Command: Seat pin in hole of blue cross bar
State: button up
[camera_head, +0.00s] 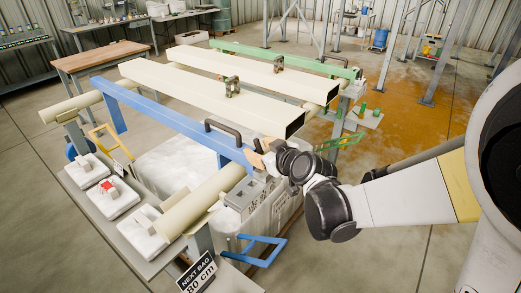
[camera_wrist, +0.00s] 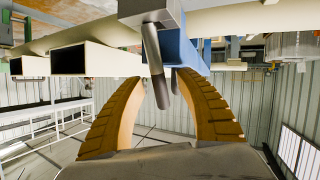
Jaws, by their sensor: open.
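The blue cross bar (camera_head: 160,117) runs diagonally across the frame in the head view, with a dark handle near its right end. My gripper (camera_head: 258,152) is at that right end. In the wrist view my gripper (camera_wrist: 160,79) is open, its two tan padded fingers apart. A grey metal pin (camera_wrist: 154,62) stands between the fingers, with no clear finger contact. The blue cross bar (camera_wrist: 188,48) is just beside the pin. A shorter grey rod end shows next to the pin. The hole is hidden, so I cannot tell whether the pin is in it.
Two cream beams (camera_head: 205,98) lie across the frame, with a green cross bar (camera_head: 285,60) at the far side. A cream tube (camera_head: 205,203) and a grey box (camera_head: 245,198) are close below my gripper. A bench (camera_head: 92,58) stands back left. Open floor lies right.

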grip_shut()
jog(key=shift+r, duration=0.1)
